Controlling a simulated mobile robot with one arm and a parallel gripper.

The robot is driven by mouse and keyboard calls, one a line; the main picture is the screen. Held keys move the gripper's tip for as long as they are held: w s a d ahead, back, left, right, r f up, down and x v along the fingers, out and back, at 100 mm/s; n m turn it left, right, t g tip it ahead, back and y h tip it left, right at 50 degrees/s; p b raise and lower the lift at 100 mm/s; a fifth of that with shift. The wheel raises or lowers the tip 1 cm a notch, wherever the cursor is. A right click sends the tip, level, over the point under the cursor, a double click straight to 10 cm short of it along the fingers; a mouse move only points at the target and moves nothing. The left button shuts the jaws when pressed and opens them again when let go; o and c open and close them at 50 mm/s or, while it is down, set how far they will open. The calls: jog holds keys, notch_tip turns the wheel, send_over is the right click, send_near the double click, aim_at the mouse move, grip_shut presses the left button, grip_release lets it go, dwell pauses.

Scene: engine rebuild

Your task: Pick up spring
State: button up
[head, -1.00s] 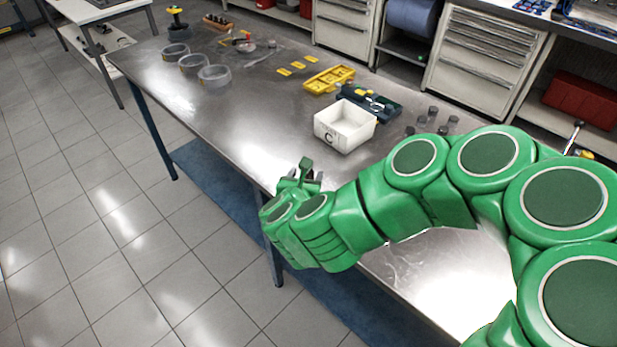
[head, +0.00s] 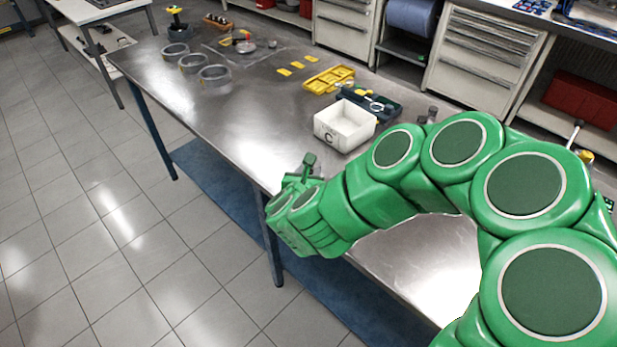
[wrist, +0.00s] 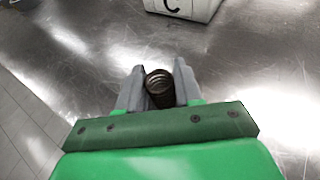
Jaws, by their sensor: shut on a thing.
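The spring (wrist: 159,88) is a dark coil seen from its end in the wrist view. My gripper (wrist: 158,80) is shut on it, with one grey finger on each side. In the head view my gripper (head: 305,172) is over the near edge of the metal table, and my green arm and wrist hide most of the fingers. The spring cannot be made out in the head view. The bare table top shows around the gripper in the wrist view.
A white bin marked C (head: 345,126) stands on the metal table (head: 240,115) beyond my gripper; its edge shows in the wrist view (wrist: 185,8). The table's left middle is clear.

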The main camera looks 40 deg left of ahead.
jog(key=shift+c, duration=0.5)
notch_tip(320, 180, up, 10)
dwell(0.6)
